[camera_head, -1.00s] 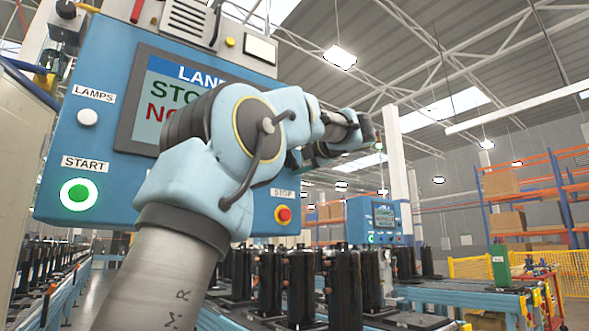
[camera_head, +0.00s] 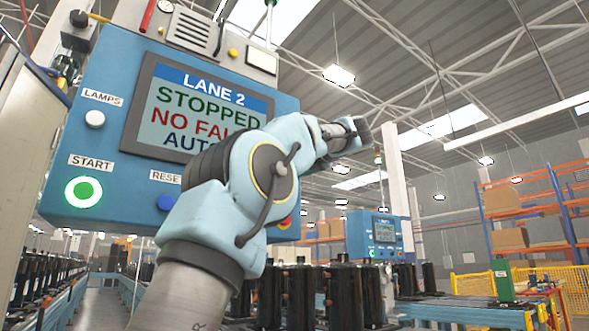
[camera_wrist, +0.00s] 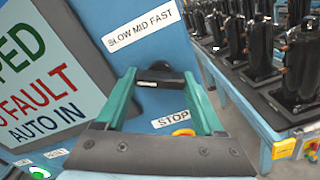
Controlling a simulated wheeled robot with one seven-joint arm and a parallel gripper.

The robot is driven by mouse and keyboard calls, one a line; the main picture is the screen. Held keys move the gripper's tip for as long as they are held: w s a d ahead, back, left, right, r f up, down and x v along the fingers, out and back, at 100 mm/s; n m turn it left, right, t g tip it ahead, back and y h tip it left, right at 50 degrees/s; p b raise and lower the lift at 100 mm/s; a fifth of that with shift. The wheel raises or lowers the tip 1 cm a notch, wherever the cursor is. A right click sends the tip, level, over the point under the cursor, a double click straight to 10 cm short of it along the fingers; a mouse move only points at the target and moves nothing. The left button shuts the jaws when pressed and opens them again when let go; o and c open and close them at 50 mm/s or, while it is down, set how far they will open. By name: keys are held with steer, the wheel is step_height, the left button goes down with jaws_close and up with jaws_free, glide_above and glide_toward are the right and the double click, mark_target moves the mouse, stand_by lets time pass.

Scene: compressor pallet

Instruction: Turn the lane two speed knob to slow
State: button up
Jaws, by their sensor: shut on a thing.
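The lane two panel (camera_head: 110,60) is blue, with a screen (camera_head: 200,110) reading LANE 2, STOPPED and NO FAULT. In the wrist view a black knob (camera_wrist: 160,74) sits below a white label (camera_wrist: 138,27) reading SLOW MID FAST. My gripper (camera_wrist: 160,84) has green fingers either side of the knob and is shut on it. A small pale mark shows near the knob's left side, but I cannot tell which setting it points to. In the head view my arm hides the knob and gripper.
A STOP label (camera_wrist: 172,119) and a partly hidden yellow-ringed button (camera_wrist: 183,132) lie just below the knob. The lit green START button (camera_head: 83,191) and blue RESET button (camera_head: 166,203) are on the panel's lower left. Black compressors (camera_head: 300,295) stand on the conveyor beyond.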

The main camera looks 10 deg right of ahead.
steer(key=shift+f, duration=0.15)
steer(key=o, duration=1.4)
steer(key=b+v, duration=0.1)
steer(key=v, duration=0.9)
steer(key=shift+s+d+b, duration=0.2)
steer(key=shift+s+b, duration=0.1)
steer(key=shift+s, duration=0.05)
